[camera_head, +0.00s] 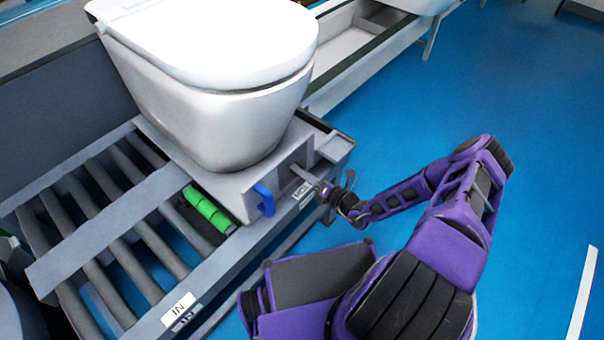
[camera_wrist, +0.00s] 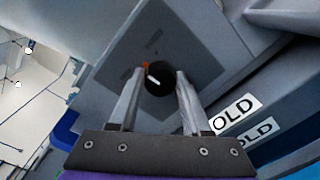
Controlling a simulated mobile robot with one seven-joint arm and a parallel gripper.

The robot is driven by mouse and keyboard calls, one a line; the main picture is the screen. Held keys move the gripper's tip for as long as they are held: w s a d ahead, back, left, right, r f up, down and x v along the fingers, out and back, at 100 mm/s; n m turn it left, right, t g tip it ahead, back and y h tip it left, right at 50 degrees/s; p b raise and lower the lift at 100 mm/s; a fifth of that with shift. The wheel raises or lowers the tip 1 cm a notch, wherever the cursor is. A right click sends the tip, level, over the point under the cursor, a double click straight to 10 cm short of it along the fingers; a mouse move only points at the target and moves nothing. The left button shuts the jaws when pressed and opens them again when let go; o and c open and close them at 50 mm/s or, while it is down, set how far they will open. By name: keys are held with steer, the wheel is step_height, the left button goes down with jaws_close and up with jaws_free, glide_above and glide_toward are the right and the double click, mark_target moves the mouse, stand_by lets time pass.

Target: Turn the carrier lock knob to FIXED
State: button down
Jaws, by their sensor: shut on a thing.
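The lock knob (camera_wrist: 160,80) is a round black knob with a white pointer line, on a dark grey square plate (camera_wrist: 175,45) in the wrist view. Its white line slants toward the upper left. A small orange mark shows at the knob's upper-left edge. Faint lettering on the plate is too small to read. My gripper (camera_wrist: 159,84) has one finger on each side of the knob and is shut on it. In the head view my gripper (camera_head: 322,189) reaches the side of the grey carrier (camera_head: 240,188) under a white toilet; the knob is hidden there.
The white toilet (camera_head: 220,110) stands on the carrier above my gripper. A blue handle (camera_head: 264,199) and green cylinders (camera_head: 207,210) are to the left. A roller conveyor (camera_head: 110,225) runs at left, with an IN label (camera_head: 178,309). Blue floor at right is clear.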

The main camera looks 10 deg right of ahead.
steer(key=shift+f+m+g+b, duration=0.15)
steer(key=shift+m+b, duration=0.4)
steer(key=shift+m, duration=1.45)
steer(key=shift+r+m+g+b, duration=0.15)
steer(key=shift+m+b, duration=0.4)
steer(key=shift+m, duration=1.45)
steer(key=shift+f, duration=0.1)
steer(key=shift+c, duration=1.8)
jaws_free()
steer(key=f+v, duration=0.1)
steer(key=v, duration=1.6)
steer(key=shift+d+r+p, duration=0.25)
steer(key=shift+d+p, duration=0.05)
steer(key=shift+p, duration=0.15)
steer(key=shift+s, duration=0.15)
